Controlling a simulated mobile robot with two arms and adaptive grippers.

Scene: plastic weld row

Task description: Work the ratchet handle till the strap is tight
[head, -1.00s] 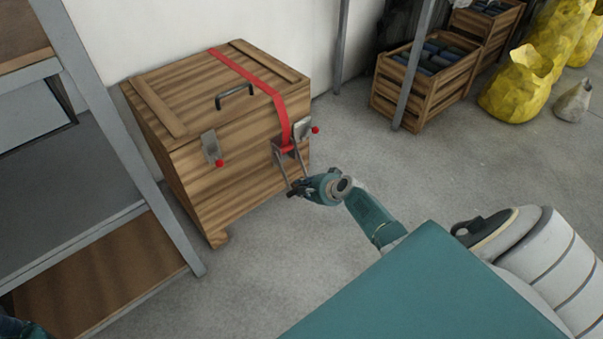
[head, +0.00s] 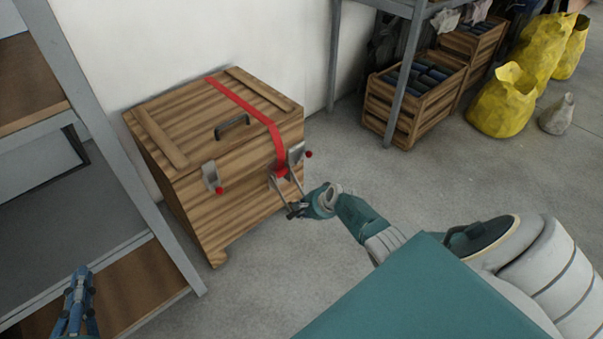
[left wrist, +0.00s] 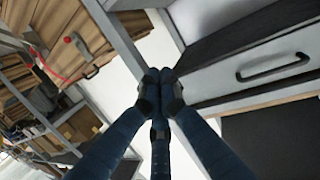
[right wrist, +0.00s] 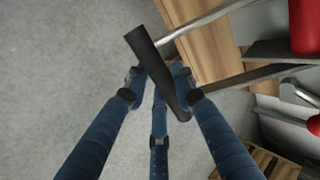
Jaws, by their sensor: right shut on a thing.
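A red strap (head: 248,108) runs over the lid of a wooden chest (head: 240,205) and down its front to a ratchet (head: 279,172). The ratchet's handle has two metal side bars and a black grip bar (right wrist: 148,58), and it sticks out and down from the chest front. My right gripper (head: 303,209) is shut on the grip bar; in the right wrist view its fingers (right wrist: 158,76) close around the bar. Slack in the strap cannot be judged. My left gripper (head: 82,272) is empty, its fingertips together in the left wrist view (left wrist: 160,76), away from the chest.
Two latches with red knobs (head: 220,190) (head: 309,154) sit on the chest front. A grey shelf (head: 120,160) stands close on the left. Crates (head: 400,105) and yellow sacks (head: 500,103) are at the back right. The floor before the chest is clear.

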